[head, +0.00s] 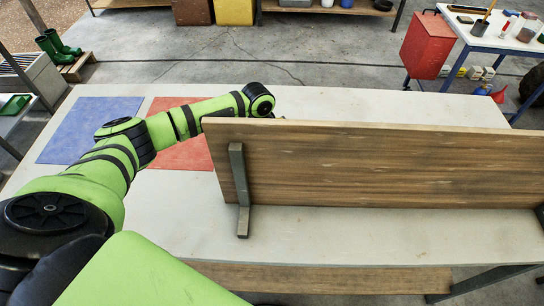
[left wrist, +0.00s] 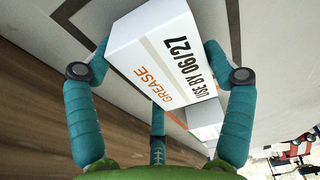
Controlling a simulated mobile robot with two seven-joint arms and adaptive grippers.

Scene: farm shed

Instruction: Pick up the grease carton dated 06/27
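The white grease carton (left wrist: 165,55), printed "GREASE" in orange and "USE BY 06/27" in black, fills the upper middle of the left wrist view. My left gripper (left wrist: 158,48) has its teal fingers on both sides of it, with the fingertips appearing to press its sides. The carton sits tilted in the picture; whether it is clear of the surface below I cannot tell. In the head view the carton and my left gripper are hidden behind the upright wooden board (head: 380,165). My right gripper is in neither view.
Another white box (left wrist: 205,117) lies just beyond the carton. The board stands on metal feet across the pale table (head: 330,223). A blue mat (head: 75,125) and a red mat (head: 185,158) lie at the table's left. A red cabinet (head: 427,45) stands beyond.

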